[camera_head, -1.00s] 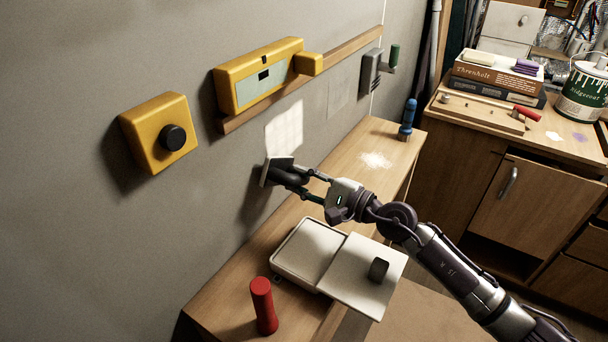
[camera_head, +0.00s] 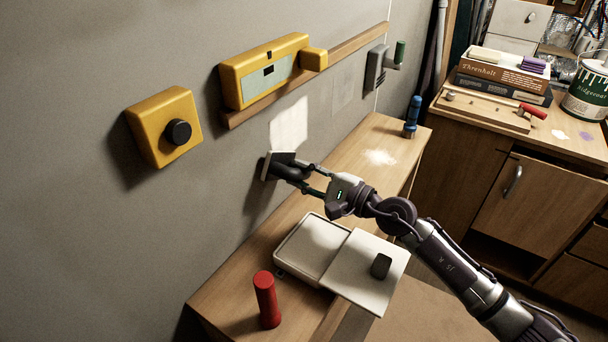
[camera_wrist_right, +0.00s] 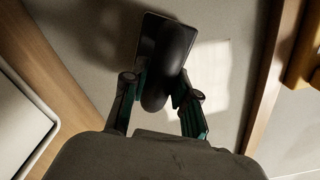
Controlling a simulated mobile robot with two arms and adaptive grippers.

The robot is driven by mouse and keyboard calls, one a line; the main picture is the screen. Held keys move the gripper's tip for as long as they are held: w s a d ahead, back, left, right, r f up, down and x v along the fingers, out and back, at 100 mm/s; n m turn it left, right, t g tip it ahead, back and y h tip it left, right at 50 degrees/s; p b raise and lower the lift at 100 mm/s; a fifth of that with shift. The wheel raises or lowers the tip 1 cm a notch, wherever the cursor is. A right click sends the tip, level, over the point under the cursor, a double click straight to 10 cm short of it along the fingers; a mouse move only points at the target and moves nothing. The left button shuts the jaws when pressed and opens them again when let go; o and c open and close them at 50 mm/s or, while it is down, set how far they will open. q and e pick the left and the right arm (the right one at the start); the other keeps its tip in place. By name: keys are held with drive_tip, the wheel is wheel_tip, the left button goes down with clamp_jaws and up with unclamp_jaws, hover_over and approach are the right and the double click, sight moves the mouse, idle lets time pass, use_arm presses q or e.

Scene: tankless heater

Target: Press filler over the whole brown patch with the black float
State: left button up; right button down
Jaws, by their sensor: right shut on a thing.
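My right gripper (camera_head: 303,178) is shut on the black handle of the float (camera_head: 277,166). The float's plate stands upright, facing the grey wall just above the bench; I cannot tell whether it touches the wall. The right wrist view also shows the float (camera_wrist_right: 166,62) between the two fingers of my right gripper (camera_wrist_right: 158,86). A pale bright patch (camera_head: 289,122) is on the wall just above the float; I cannot tell if it is filler or light. No brown patch shows; the float hides part of the wall. My left gripper is not in view.
On the bench stand a white tray (camera_head: 287,262) with a flat lid-like board (camera_head: 364,290), a red cylinder (camera_head: 266,300), a blue-handled tool (camera_head: 412,116) and white powder (camera_head: 380,157). Yellow boxes (camera_head: 163,126) and a wooden rail (camera_head: 345,60) jut from the wall.

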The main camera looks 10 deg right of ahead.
drive_tip(key=shift+w+a, duration=0.4)
drive_tip(key=shift+w, duration=0.05)
